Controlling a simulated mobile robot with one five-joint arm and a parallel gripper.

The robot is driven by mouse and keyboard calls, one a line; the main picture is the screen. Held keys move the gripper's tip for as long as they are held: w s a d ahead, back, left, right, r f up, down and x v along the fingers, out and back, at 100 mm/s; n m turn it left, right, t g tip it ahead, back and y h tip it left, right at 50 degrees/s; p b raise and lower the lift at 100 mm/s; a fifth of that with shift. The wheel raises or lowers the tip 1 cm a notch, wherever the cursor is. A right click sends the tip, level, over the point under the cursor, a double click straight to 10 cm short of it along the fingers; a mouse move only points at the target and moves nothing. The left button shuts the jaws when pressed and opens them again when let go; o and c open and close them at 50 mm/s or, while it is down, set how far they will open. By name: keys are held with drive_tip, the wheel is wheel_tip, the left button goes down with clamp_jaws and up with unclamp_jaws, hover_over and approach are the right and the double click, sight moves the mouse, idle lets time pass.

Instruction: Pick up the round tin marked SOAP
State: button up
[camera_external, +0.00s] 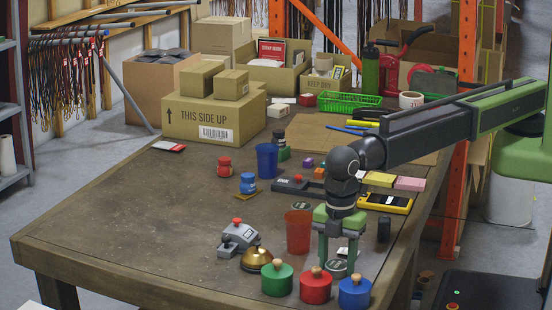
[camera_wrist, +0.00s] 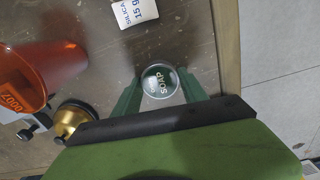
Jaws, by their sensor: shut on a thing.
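In the external view my gripper (camera_external: 337,262) points straight down near the table's right front edge, and the tin (camera_external: 336,269) shows low between the fingers. Whether the tin touches the table is hard to tell.
A red cup (camera_external: 298,232) stands just left of my gripper. Green (camera_external: 277,280), red (camera_external: 315,287) and blue (camera_external: 354,292) knobbed pots stand in front. A brass bell (camera_external: 256,259) is at the left. A white silica packet (camera_wrist: 134,11) lies near the tin. The table's left half is mostly clear.

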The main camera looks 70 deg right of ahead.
sight(337, 265)
drive_tip(key=c, duration=0.5)
drive_tip(key=shift+r+p, duration=0.4)
wheel_tip(337, 265, up, 4)
drive_tip(key=p, duration=0.4)
drive_tip(key=shift+r, duration=0.25)
drive_tip(key=shift+w+d+r+p, duration=0.9)
drive_tip(key=shift+d+r+p, duration=0.1)
drive_tip(key=shift+d, duration=0.7)
drive_tip(key=shift+w+d+r+p, duration=0.85)
drive_tip(key=shift+w+d+p, duration=0.15)
drive_tip(key=shift+d, duration=0.75)
drive_tip(key=shift+w+d+r+p, duration=0.85)
drive_tip(key=shift+d+r+p, duration=0.15)
drive_tip(key=shift+d, duration=0.7)
